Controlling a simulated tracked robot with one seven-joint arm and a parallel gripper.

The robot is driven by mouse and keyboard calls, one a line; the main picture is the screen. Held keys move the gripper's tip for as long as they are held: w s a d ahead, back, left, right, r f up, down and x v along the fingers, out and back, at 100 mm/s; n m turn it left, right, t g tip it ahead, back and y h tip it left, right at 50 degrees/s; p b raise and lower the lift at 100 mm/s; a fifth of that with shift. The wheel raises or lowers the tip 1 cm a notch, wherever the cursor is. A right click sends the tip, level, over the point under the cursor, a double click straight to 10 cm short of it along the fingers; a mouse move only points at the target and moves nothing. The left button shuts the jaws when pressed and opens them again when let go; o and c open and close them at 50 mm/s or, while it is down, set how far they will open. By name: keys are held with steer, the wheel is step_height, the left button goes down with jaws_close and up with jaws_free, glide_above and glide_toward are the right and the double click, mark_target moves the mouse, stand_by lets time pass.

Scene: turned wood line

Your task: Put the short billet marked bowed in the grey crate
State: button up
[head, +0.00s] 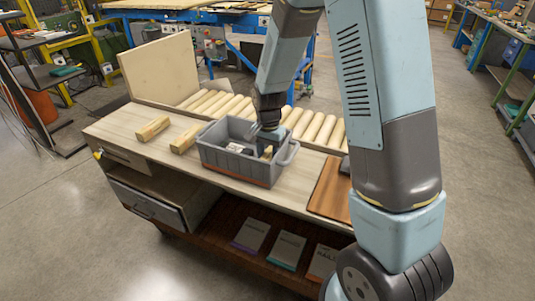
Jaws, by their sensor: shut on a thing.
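The grey crate (225,166) stands on the wooden workbench. My gripper (266,146) reaches down into the right part of the crate. It is shut on a small pale wooden piece (267,153), apparently a short billet, mostly hidden by the fingers and crate wall. I cannot see whether it touches the crate floor, nor any mark on it. Two short billets lie on the bench left of the crate: one further left (153,128) and one near the crate's left wall (186,138). Their marks are too small to read.
A small white and dark item (236,147) lies inside the crate. A row of pale round rods (215,104) lies behind it, near an upright board (160,68). A brown board (330,190) lies to the right.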

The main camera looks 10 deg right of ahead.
mark_target(268, 156)
steer(key=o, duration=1)
step_height(268, 156, up, 12)
steer(key=s+d+r+n+t, duration=0.3)
steer(key=s+d+r, duration=0.5)
steer(key=r, duration=0.4)
steer(key=s+d+r+n+t, duration=0.1)
steer(key=s+d+r+n, duration=0.1)
steer(key=s, duration=0.6)
steer(key=s+d+r+n+t, duration=0.1)
steer(key=s+d+r, duration=0.1)
steer(key=s, duration=0.5)
steer(key=shift+s+d+r+n+t, duration=0.2)
steer(key=shift+s+r+n+t, duration=0.15)
steer(key=shift+r, duration=0.4)
